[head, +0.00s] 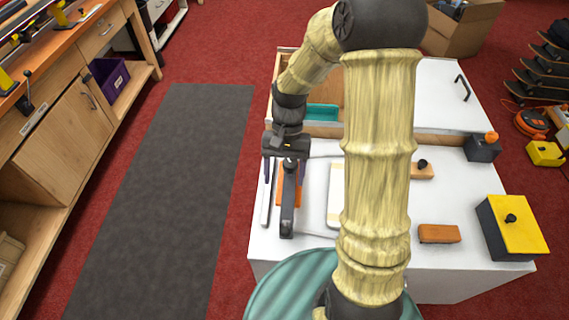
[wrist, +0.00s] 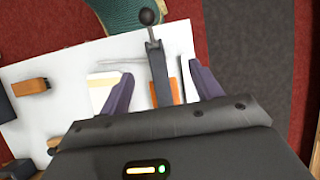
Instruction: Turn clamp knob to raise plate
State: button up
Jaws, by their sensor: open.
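In the wrist view the knob (wrist: 149,16) is a black ball on a short stem, beyond my fingertips. An orange plate (head: 281,195) shows beside and behind the bar, partly hidden. My gripper (head: 285,177) is open and points down over the clamp. In the wrist view its purple fingers (wrist: 160,70) are on either side of the bar with gaps, and nothing is held. Whether they are level with the knob is unclear.
The white bench (head: 330,255) also bears an orange-brown block (head: 439,233), a yellow-topped black box (head: 512,225), a pale pad (head: 335,195) and a thin strip (head: 266,205) left of the clamp. A teal tray (head: 322,112) lies behind. A dark mat (head: 165,200) covers clear floor at left.

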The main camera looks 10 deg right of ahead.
jog(key=s+d+r+n+t+h, duration=0.1)
jog(key=s+d+r+n+t, duration=0.2)
jog(key=t, duration=0.4)
notch_tip(320, 180, up, 2)
jog(key=shift+s+d+r+h, duration=0.1)
jog(key=shift+s+d+h, duration=0.3)
jog(key=shift+s+d, duration=0.35)
